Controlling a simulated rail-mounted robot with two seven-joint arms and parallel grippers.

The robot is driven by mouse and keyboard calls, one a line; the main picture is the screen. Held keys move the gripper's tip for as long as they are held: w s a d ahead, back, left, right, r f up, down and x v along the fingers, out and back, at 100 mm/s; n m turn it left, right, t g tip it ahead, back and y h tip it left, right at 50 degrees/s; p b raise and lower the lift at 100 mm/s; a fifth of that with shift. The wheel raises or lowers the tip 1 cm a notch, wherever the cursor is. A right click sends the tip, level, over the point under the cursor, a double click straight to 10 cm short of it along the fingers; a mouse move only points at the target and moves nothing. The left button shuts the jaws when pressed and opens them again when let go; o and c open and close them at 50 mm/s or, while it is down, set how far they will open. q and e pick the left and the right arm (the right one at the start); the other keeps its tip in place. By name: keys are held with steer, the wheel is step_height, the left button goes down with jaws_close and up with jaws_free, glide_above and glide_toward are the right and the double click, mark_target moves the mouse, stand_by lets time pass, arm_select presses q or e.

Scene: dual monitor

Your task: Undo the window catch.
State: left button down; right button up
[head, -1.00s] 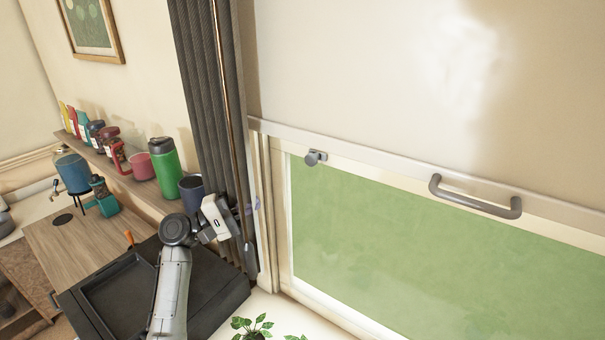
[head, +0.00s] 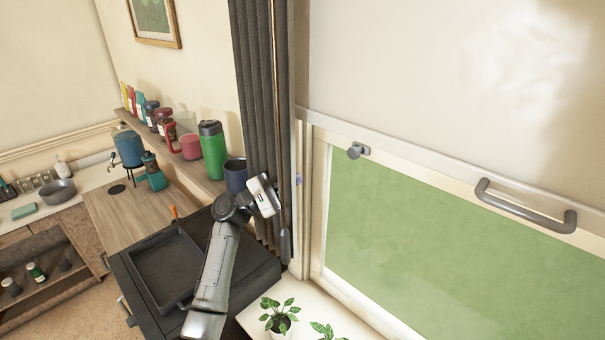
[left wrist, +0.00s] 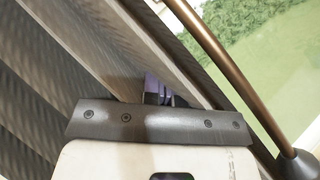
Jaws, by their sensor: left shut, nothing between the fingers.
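The window catch (head: 357,150) is a small grey round knob on the pale top rail of the window sash, near its left end, in the head view. My left gripper (head: 298,181) is to the left of the catch and lower in the picture, at the dark curtain, and apart from the catch. Its purple fingertips show past the curtain edge. In the left wrist view the fingertips (left wrist: 158,92) are together and empty, close to the curtain folds, which partly hide them. The catch does not show in that view. My right gripper is not in view.
A grey bar handle (head: 525,205) is on the sash, right of the catch. The dark curtain (head: 258,90) and a thin brown rod (left wrist: 215,50) hang close beside my left gripper. A shelf with cups and bottles is at left. A potted plant (head: 280,314) stands below the window.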

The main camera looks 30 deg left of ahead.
mark_target(350, 168)
arm_select(q)
steer(key=w+d+r+p, duration=0.1)
steer(key=d+r, duration=0.1)
steer(key=d, duration=0.1)
steer(key=w+d+r+p, duration=0.1)
steer(key=d+r+p, duration=0.1)
steer(key=d, duration=0.1)
steer(key=w+d+r+p, duration=0.1)
steer(key=d+r+p, duration=0.1)
steer(key=d, duration=0.1)
steer(key=shift+w+r, duration=0.1)
steer(key=shift+w, duration=0.05)
steer(key=d, duration=0.1)
steer(key=s+d, duration=0.1)
steer(key=d, duration=0.1)
steer(key=shift+d, duration=0.25)
stand_by(0.3)
